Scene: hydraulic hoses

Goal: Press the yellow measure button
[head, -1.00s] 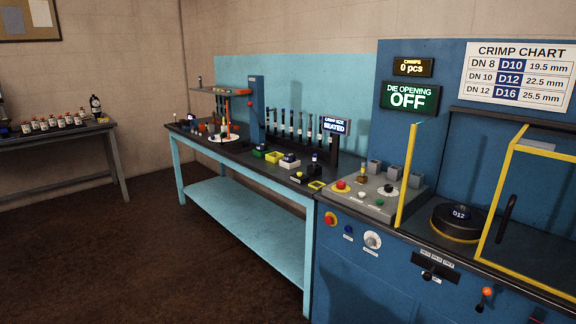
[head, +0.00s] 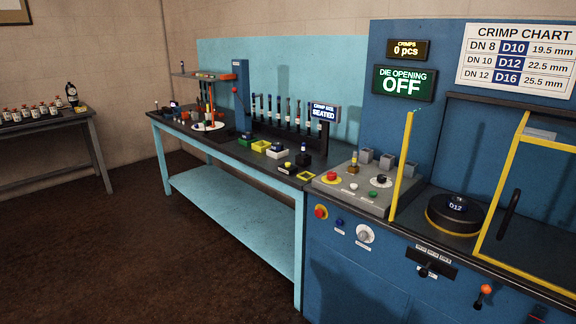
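Neither of my grippers is in view. I cannot make out a button marked as the yellow measure button. A display (head: 325,112) on the bench reads "SEATED".
The light-blue workbench (head: 232,206) stands left of the blue machine (head: 340,262), with bins and tools on top. A yellow-framed guard (head: 500,190) stands at right beside the round D12 die (head: 457,210). A side table (head: 60,122) with bottles stands far left. The brown floor in front is clear.

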